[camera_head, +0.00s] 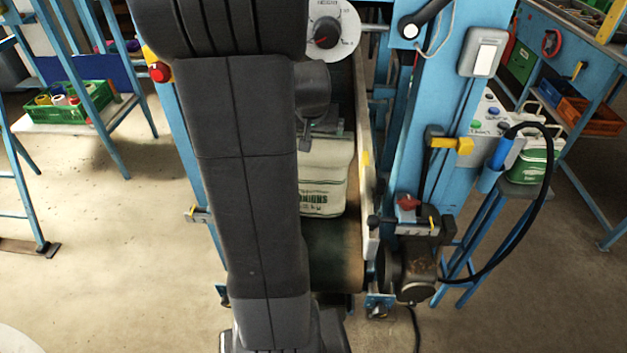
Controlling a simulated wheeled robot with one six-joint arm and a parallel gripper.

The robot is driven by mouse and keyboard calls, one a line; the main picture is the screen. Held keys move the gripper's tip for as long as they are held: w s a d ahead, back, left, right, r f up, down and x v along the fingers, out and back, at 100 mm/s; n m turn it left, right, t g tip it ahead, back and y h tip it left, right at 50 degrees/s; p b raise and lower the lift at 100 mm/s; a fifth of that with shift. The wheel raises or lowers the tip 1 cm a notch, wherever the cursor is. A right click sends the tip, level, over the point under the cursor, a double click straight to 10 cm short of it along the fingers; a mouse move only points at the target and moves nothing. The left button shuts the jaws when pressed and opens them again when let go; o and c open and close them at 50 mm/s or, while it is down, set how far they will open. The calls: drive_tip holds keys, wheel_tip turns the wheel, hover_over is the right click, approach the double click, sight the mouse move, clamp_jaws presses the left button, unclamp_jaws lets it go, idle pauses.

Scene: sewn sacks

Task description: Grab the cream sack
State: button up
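The cream sack (325,175) with green print stands on the dark belt of a blue-framed machine, at the middle of the view. My dark arm covers its left part. The end of my arm is mostly hidden behind my own links. Some dark grey parts, perhaps my gripper (322,129), show just above the top of the sack. I cannot tell whether they touch the sack, or whether the fingers are open or shut.
The machine's blue posts (440,110) and a pale side rail (364,160) flank the belt (333,250). A motor (408,268) and a black hose stand at right, near a blue stool with a green-and-white container (532,160). A green crate (72,103) sits at left.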

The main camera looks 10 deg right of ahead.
drive_tip(key=c, duration=1.9)
drive_tip(key=shift+w+r, duration=0.15)
drive_tip(key=shift+c, duration=1.1)
drive_tip(key=shift+r, duration=0.1)
